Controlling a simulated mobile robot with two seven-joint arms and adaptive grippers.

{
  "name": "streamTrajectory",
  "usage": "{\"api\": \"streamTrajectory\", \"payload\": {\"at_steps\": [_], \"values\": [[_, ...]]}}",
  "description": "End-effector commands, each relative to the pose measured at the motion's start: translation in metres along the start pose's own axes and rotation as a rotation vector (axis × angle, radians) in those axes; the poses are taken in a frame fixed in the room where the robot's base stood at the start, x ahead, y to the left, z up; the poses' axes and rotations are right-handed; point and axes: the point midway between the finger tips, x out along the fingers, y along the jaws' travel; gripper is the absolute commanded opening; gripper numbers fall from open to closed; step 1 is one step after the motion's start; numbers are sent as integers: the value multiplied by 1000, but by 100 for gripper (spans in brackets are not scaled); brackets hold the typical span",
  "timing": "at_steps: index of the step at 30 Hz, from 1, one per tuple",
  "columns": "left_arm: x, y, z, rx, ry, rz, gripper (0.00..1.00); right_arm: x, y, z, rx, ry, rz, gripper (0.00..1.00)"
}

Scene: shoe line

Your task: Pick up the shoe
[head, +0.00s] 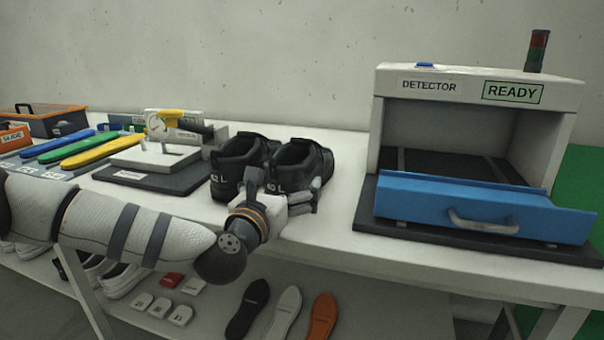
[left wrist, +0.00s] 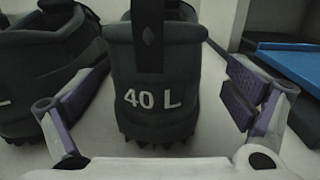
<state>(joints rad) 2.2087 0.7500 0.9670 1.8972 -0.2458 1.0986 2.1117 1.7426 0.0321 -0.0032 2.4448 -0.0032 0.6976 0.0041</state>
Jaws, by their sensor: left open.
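Two black shoes stand upright side by side on the white table in the head view. The right one, the 40 L shoe (head: 302,160), has its heel toward me; its white "40 L" mark shows plainly in the left wrist view (left wrist: 150,70). My left gripper (head: 286,190) is open at that heel. In the left wrist view the gripper (left wrist: 165,105) has one finger on each side of the shoe, with gaps showing; contact is not visible. The other black shoe (head: 238,165) is just left, and my left finger is close to it. My right gripper is not in view.
A white detector (head: 480,75) reading READY, with a blue front drawer (head: 480,207), stands right. A lower shelf holds soles (head: 285,312). Bare table lies between shoes and detector.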

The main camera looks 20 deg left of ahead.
Motion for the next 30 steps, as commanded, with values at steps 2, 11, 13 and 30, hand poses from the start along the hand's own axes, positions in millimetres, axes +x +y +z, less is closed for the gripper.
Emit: {"api": "streamTrajectory", "payload": {"at_steps": [2,11,13,30], "values": [[12,0,0,2,0,1,96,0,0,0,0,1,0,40],[19,0,-1,1,2,0,92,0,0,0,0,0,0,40],[19,0,-1,1,2,0,76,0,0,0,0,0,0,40],[19,1,15,0,-5,0,29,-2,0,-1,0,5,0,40]]}}
